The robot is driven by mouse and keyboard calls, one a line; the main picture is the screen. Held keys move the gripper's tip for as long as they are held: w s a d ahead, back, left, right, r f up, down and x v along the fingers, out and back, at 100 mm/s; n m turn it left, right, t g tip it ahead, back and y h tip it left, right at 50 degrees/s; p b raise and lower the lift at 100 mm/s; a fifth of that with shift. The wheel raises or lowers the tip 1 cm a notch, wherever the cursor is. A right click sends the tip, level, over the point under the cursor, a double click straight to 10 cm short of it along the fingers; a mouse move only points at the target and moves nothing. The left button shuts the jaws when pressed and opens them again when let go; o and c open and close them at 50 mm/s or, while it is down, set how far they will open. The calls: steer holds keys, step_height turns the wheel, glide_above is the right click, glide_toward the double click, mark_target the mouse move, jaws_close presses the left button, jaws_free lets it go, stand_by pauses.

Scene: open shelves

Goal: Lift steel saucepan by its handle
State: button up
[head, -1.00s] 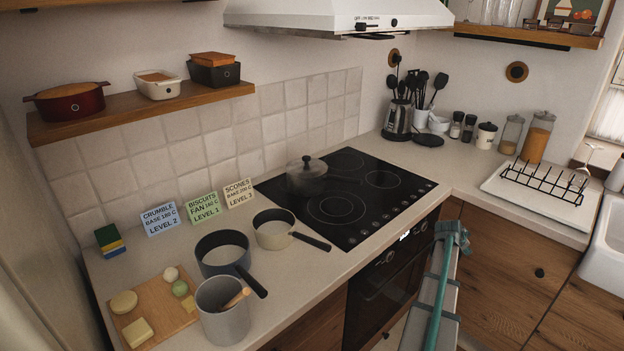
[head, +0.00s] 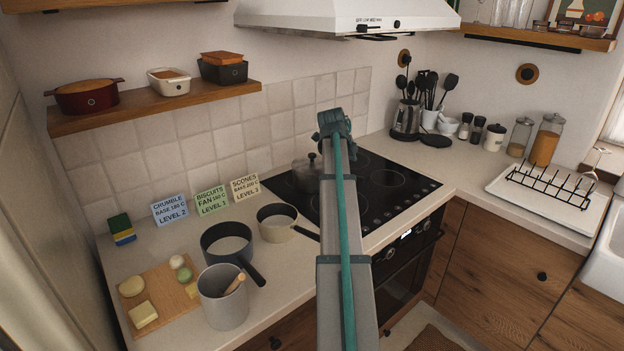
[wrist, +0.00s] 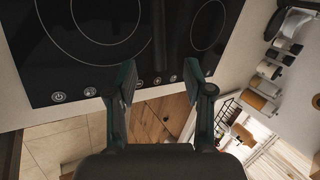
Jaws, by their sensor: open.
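The lidded steel saucepan (head: 307,176) stands on the black hob (head: 408,200) in the head view. My arm crosses in front of its right side and hides its handle. My gripper (wrist: 160,80) is open in the wrist view, with its two dark fingers spread over the hob's front edge and controls. A dark strip runs up the hob beyond the fingers; I cannot tell whether it is the handle. The pan's body is not in the wrist view, and the fingers are not clear in the head view.
Left of the hob stand a cream saucepan (head: 272,228), a dark blue saucepan (head: 220,255) and a grey pot (head: 224,308). Recipe cards lean on the tiles behind. A kettle (head: 405,120) and a utensil pot stand beyond the hob. The white hood (head: 345,18) hangs above.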

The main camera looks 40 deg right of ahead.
steer(key=p+x, duration=0.3)
steer(key=x, duration=0.6)
steer(key=shift+d+f, duration=0.2)
steer(key=shift+f, duration=0.1)
steer(key=shift+r, duration=0.1)
jaws_close()
